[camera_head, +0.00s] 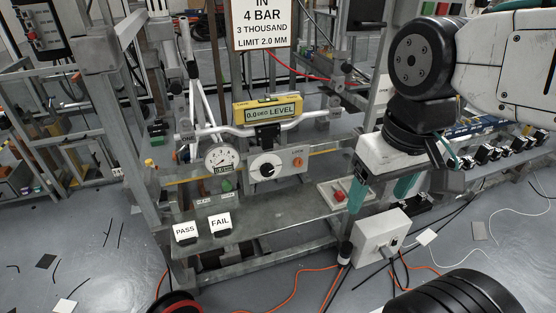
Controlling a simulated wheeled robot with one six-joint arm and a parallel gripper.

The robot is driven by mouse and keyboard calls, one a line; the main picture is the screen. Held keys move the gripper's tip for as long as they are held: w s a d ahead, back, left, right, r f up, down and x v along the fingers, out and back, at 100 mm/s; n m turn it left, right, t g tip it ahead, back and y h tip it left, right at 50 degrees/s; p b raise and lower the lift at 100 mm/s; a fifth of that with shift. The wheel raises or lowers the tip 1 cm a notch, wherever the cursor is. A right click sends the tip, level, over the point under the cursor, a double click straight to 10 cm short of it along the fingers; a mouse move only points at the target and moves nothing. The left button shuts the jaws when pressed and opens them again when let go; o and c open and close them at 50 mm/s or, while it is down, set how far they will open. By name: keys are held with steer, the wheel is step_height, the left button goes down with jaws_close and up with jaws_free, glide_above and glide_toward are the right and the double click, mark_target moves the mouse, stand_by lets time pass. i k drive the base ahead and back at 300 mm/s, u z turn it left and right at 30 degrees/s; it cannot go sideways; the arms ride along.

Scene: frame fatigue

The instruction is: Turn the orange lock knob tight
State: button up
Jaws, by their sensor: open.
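Nothing covers the orange knob. How tight it is cannot be told.
A round gauge (222,158) stands left of the dial panel. PASS (185,231) and FAIL (220,223) signs stand at the bench's front left. A white socket box (381,238) is below my gripper. Metal uprights flank the bench, and its middle surface is mostly clear.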

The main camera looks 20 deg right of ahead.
mark_target(298, 162)
steer(key=k, duration=1.25)
steer(key=z, duration=0.65)
steer(key=i, duration=1.35)
steer(key=u, duration=0.65)
